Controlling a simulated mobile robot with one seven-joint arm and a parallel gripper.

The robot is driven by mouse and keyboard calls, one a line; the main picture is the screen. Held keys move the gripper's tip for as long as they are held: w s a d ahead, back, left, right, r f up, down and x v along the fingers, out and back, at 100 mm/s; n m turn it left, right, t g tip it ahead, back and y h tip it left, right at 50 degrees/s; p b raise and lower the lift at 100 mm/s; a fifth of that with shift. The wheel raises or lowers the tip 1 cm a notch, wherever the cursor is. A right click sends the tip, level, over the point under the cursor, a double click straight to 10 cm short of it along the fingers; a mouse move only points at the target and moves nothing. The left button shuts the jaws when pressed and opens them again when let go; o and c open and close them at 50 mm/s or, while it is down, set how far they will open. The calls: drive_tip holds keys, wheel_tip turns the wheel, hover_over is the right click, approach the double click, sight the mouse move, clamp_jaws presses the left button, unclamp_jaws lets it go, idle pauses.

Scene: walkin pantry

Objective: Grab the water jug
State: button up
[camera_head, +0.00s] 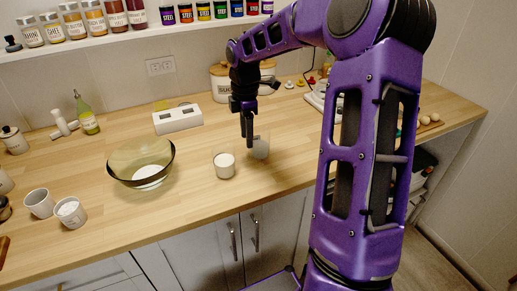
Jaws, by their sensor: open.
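A clear, glass-like vessel (261,147), which may be the water jug, stands on the wooden counter right of centre. My gripper (249,138) points down from above, with its fingers at the left side of this vessel in the picture. The fingers overlap in this view, so the gap between them does not show, and I cannot tell whether they touch the vessel. The gripper is open and holds nothing that I can see. Part of the vessel is hidden by the fingers. A small cup with white contents (224,166) stands just in front and to the left.
A white two-slot appliance (178,119) and a canister (219,83) stand at the back. My purple arm hides part of the right counter.

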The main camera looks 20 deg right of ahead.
sight(248, 159)
wheel_tip(248, 159, down, 3)
drive_tip(key=shift+s+a+f+b, duration=0.1)
drive_tip(key=shift+f+b, duration=0.1)
drive_tip(key=shift+f, duration=0.65)
drive_tip(key=shift+s+d+f+b, duration=0.1)
drive_tip(key=shift+f+b, duration=0.05)
drive_tip(key=shift+f, duration=0.75)
drive_tip(key=shift+s+a+f+b, duration=0.1)
drive_tip(key=shift+f+b, duration=0.1)
drive_tip(key=shift+f, duration=0.65)
clamp_jaws()
